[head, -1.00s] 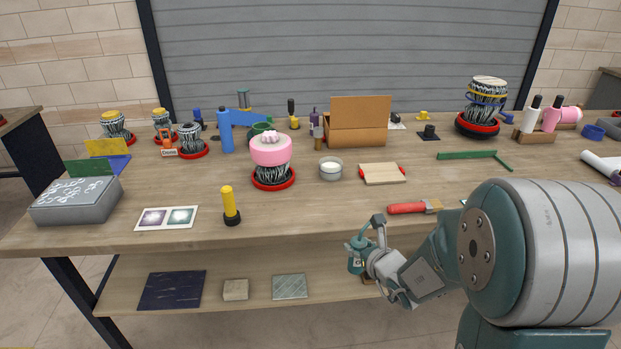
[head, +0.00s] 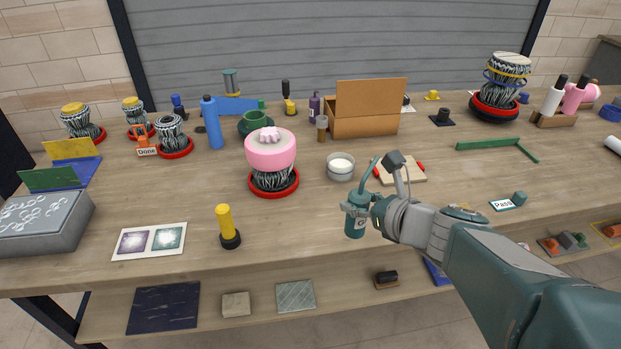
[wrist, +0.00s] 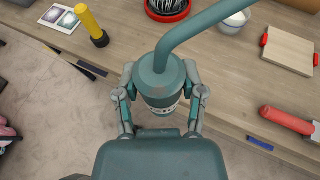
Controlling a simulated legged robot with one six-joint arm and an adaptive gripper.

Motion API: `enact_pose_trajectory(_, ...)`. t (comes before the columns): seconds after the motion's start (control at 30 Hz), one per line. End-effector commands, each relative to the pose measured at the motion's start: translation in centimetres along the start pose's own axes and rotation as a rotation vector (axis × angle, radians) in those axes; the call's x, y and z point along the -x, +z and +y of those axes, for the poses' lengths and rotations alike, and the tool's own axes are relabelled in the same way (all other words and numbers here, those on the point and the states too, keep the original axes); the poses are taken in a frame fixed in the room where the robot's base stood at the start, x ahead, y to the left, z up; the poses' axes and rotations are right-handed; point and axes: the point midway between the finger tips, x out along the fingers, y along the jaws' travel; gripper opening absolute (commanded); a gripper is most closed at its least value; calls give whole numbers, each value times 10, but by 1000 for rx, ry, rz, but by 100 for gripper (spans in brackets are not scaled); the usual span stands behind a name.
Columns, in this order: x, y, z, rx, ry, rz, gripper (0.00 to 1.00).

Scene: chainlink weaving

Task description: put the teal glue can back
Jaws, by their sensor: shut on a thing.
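The teal glue can (head: 355,216), with a curved spout or handle on top and a pale label, is held upright in my gripper (head: 372,211). In the head view it shows in front of the tabletop, near the front edge. In the wrist view the glue can (wrist: 160,82) sits between the two fingers of my gripper (wrist: 160,98), which are shut on it from both sides. There it overlaps the table's front edge, with floor below left. The can's base is hidden in the wrist view, and I cannot tell its exact height.
The workbench (head: 300,230) has bare room left of the can. Nearby stand a yellow-handled tool (head: 226,228), a pink-topped drum (head: 271,160), a white bowl (head: 341,168) and a board (head: 405,174). A red-handled brush (wrist: 286,120) lies right. A lower shelf (head: 255,318) holds blocks.

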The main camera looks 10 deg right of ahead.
Motion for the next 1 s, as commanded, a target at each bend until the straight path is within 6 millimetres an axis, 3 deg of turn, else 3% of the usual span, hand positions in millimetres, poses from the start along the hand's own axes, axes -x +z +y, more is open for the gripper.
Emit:
enact_pose_trajectory(0.6, -94, -6, -35, -1, 3, 3, 0)
enact_pose_trajectory(1.0, -145, -36, -51, 0, 1, 1, 0)
